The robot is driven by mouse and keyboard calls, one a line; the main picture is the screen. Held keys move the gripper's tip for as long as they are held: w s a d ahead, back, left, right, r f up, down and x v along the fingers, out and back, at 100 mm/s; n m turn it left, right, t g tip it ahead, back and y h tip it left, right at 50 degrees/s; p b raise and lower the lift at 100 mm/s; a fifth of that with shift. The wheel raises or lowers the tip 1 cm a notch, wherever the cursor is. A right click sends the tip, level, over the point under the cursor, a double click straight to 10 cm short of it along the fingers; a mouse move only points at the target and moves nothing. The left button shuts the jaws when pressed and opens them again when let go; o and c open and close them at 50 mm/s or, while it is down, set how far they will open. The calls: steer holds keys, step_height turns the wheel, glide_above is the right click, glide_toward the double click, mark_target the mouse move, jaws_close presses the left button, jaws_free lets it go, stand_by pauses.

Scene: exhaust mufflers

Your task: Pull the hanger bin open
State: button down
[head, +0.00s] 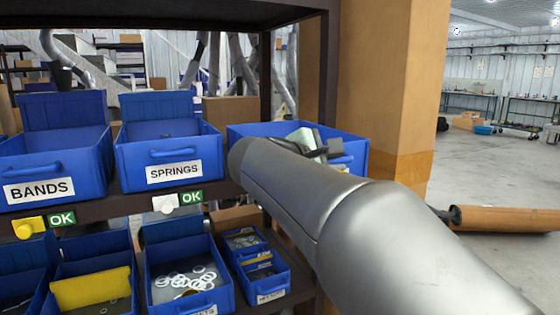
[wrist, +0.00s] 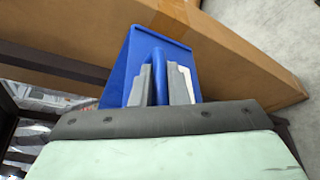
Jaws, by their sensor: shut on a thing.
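A blue bin (head: 262,130) stands at the right end of the upper shelf, and my arm covers most of its front in the head view. Its label is not readable, so I cannot confirm by name that it is the hanger bin. In the wrist view the blue bin (wrist: 140,48) has a blue handle (wrist: 159,74) on its front. My gripper (wrist: 161,88) has its two grey fingers on either side of this handle, shut on it. A sliver of white label shows beside the right finger. In the head view my gripper (head: 322,147) is partly hidden at the bin's front.
Blue bins labelled SPRINGS (head: 168,155) and BANDS (head: 50,170) stand to the left on the same shelf (head: 115,204). More bins with rings (head: 187,278) sit below. A tan cardboard-like column (head: 385,90) rises close behind on the right. Open floor (head: 490,172) lies further right.

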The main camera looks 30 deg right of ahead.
steer(key=c, duration=1.7)
jaws_free()
steer(key=p+v, duration=0.2)
steer(key=v, duration=1.5)
steer(key=shift+a, duration=0.2)
steer(key=shift+s, duration=0.1)
step_height(320, 180, down, 9)
steer(key=s+a+m+g+y+p, duration=0.1)
steer(key=a+y+p, duration=0.1)
steer(key=y+p, duration=0.6)
steer(key=s+a+f+m+g+y+p, duration=0.1)
steer(key=s+a+f+m+y+p, duration=0.6)
steer(key=s+a+f+p, duration=0.1)
steer(key=a+f+p, duration=0.1)
steer(key=p, duration=0.1)
steer(key=shift+s+a+f+g+p, duration=0.25)
steer(key=shift+f+g+p, duration=0.05)
steer(key=shift+f+g, duration=0.1)
